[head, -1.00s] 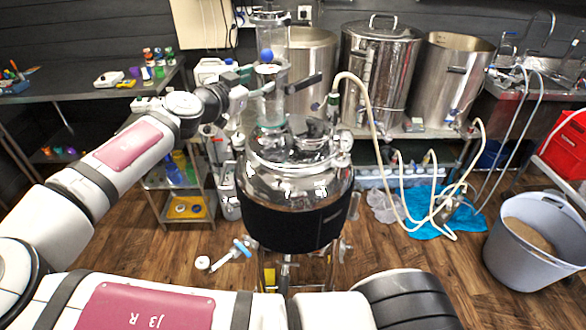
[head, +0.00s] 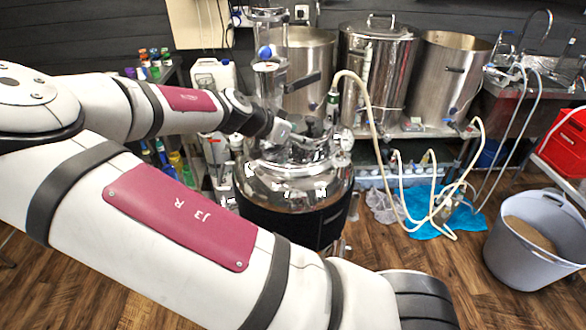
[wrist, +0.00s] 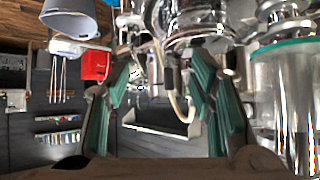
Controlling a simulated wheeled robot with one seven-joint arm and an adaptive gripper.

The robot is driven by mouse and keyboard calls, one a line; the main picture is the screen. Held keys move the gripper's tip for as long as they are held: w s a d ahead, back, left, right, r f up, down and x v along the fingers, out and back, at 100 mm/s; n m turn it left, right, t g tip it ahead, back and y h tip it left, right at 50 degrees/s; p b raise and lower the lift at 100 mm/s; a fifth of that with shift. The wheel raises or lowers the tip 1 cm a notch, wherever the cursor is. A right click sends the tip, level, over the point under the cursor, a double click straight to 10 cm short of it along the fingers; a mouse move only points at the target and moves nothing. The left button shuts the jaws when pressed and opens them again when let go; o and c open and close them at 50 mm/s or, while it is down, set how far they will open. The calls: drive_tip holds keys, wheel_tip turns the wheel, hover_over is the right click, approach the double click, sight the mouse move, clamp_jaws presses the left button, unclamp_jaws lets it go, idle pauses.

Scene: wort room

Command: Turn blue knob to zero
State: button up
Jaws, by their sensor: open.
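A round blue knob (head: 265,52) sits on the glass column (head: 268,85) above the steel reactor (head: 290,185). I cannot make out a scale or pointer on it. My gripper (head: 284,130) is just over the reactor lid, below the knob and beside the lower column; its fingertips are hard to make out in the head view. In the wrist view my gripper (wrist: 160,98) shows two green-padded fingers spread apart with nothing held between them. Shiny lid fittings (wrist: 195,22) lie beyond the fingers. I cannot find the blue knob in the wrist view.
Steel kettles (head: 380,75) stand behind on the right, with a beige hose (head: 368,105) arching from beside the reactor. A grey bucket (head: 520,255) and a red box (head: 568,145) are at the right. A white jug (head: 213,75) stands behind my arm.

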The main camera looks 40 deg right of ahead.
drive_tip(key=s+a+f+n+g+y+b, duration=0.1)
drive_tip(key=s+a+f+y, duration=0.3)
drive_tip(key=f, duration=0.2)
drive_tip(key=shift+s, duration=0.3)
drive_tip(key=shift+w, duration=0.1)
idle(0.3)
